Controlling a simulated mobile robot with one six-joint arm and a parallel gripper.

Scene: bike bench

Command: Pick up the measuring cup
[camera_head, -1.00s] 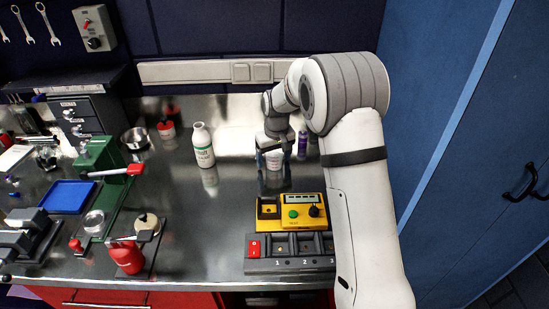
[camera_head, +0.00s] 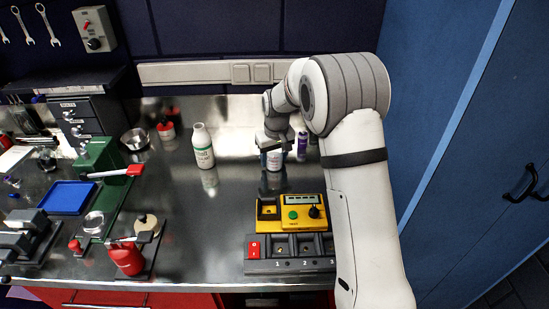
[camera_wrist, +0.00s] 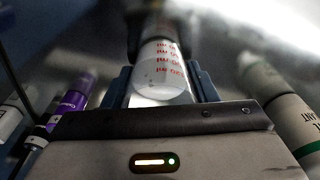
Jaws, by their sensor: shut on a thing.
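The measuring cup (camera_wrist: 162,75) is a pale cup with red "ml" markings. In the wrist view it sits between the two blue-grey fingers of my gripper (camera_wrist: 160,88). In the head view the cup (camera_head: 274,161) shows just below my gripper (camera_head: 271,158), at the back right of the steel bench. My gripper is shut on the cup. The upper part of the cup is partly hidden by my gripper in the head view.
A white bottle with green print (camera_head: 203,146) stands left of the cup. A purple bottle (camera_head: 302,144) stands close on its right. A yellow tester (camera_head: 291,213) and a grey numbered dock (camera_head: 290,254) lie in front.

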